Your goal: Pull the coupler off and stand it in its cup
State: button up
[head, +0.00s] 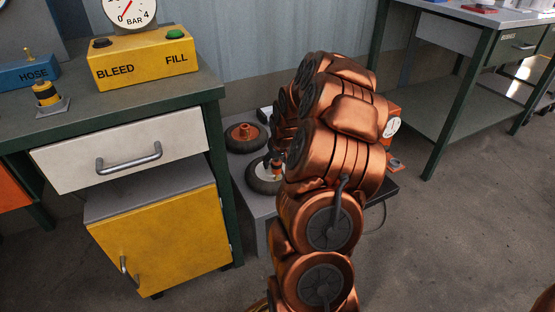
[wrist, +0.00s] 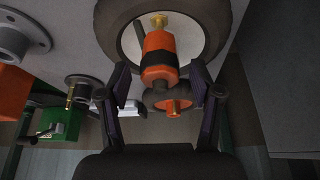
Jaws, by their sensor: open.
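In the wrist view, an orange coupler (wrist: 158,45) with a black band lies over the pale disc of a dark-tyred wheel (wrist: 111,18). A brass end shows at its top. I cannot pick out the coupler's cup with certainty.
A wheel with an orange hub (head: 246,136) lies behind on the low grey stand (head: 258,207). The green workbench (head: 160,87) at left bears the yellow BLEED/FILL box (head: 145,59), the blue HOSE block (head: 28,74) and a small yellow-and-black piece on a grey plate (head: 51,108).

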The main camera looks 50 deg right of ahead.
jog(key=shift+f, duration=0.1)
grip_shut()
dwell(0.9)
